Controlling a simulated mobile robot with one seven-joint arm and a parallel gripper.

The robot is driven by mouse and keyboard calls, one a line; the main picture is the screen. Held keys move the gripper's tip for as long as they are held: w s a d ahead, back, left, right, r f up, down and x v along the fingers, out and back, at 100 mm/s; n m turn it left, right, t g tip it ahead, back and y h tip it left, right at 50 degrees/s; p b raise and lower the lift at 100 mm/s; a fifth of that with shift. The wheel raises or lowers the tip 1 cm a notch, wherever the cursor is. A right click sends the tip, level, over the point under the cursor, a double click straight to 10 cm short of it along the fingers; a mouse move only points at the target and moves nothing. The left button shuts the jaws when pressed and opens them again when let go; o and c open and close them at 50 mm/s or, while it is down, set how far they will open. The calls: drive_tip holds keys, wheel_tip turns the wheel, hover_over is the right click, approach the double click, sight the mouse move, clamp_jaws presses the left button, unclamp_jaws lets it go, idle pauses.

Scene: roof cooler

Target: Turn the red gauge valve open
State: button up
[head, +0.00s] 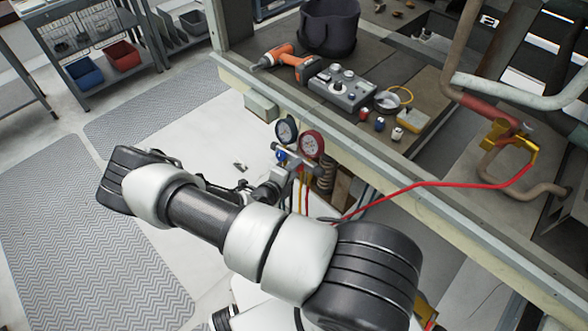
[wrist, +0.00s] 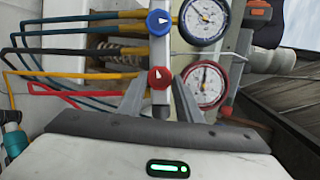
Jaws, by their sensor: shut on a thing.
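The red gauge valve knob (wrist: 159,78) sits on the grey manifold in the wrist view, with a small white arrow mark on its face. My gripper (wrist: 159,92) has one finger on each side of this knob and is shut on it. The red gauge (wrist: 206,84) is just right of the fingers, and it also shows in the head view (head: 312,144). The blue knob (wrist: 159,22) and blue gauge (wrist: 203,18) are farther up the manifold. In the head view my gripper (head: 268,190) is at the manifold, and the red knob cannot be made out.
Yellow, red and blue hoses (wrist: 75,72) run left from the manifold in the wrist view. The workbench (head: 400,150) behind holds an orange drill (head: 290,62), a grey control box (head: 342,86) and a dark bucket (head: 328,27). A red hose (head: 430,184) crosses the bench front.

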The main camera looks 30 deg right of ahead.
drive_tip(key=o, duration=1)
drive_tip(key=v, duration=1.7)
drive_tip(key=shift+s+a+r, duration=0.1)
drive_tip(key=shift+s+a, duration=0.05)
drive_tip(key=shift+s, duration=0.05)
